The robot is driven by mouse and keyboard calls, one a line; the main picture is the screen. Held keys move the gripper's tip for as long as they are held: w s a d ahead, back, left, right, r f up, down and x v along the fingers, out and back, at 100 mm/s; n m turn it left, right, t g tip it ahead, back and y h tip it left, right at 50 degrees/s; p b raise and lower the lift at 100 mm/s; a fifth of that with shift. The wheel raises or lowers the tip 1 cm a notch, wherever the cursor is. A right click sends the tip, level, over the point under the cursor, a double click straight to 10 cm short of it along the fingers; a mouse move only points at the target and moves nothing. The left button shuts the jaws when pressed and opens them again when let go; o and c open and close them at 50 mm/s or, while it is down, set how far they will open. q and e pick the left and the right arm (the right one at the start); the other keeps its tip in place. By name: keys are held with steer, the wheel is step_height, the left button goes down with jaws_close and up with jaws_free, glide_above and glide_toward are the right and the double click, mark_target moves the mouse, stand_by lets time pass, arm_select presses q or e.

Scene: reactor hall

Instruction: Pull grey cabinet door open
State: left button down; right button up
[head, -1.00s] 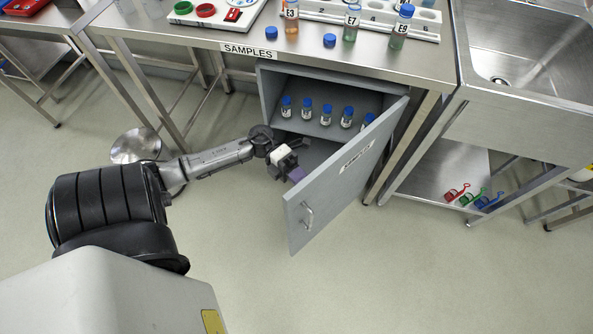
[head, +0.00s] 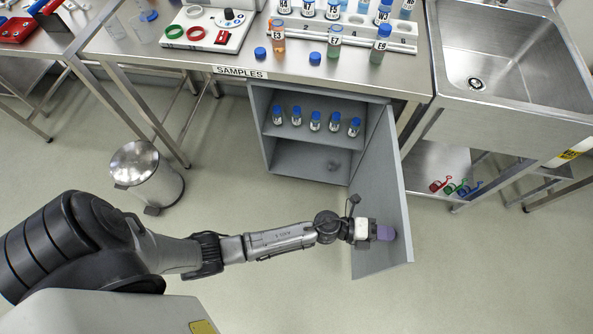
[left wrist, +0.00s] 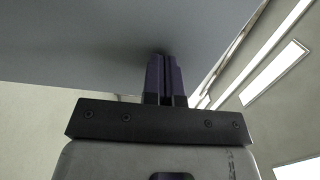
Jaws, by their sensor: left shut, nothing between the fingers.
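The grey cabinet (head: 257,125) stands under the steel table, its door (head: 377,180) swung wide open to the right, hinged on the right side. The door's inner face is toward me; its handle is hidden. My left gripper (head: 386,233) is shut and empty, its purple fingertips at the inner face near the door's free lower part. In the left wrist view the shut fingers (left wrist: 164,75) point at the grey door panel (left wrist: 100,40) and seem to touch it. My right gripper is not in view.
Several blue-capped vials (head: 315,121) stand on the cabinet shelf. A steel pedal bin (head: 147,172) is on the floor at left. A sink unit (head: 510,60) is at right, with colored items (head: 455,187) on its lower shelf. Floor before the cabinet is clear.

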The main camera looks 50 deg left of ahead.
arm_select(q)
steer(key=x, duration=0.2)
steer(key=shift+w+d, duration=0.25)
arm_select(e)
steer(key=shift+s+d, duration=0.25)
arm_select(q)
steer(key=shift+a, duration=0.15)
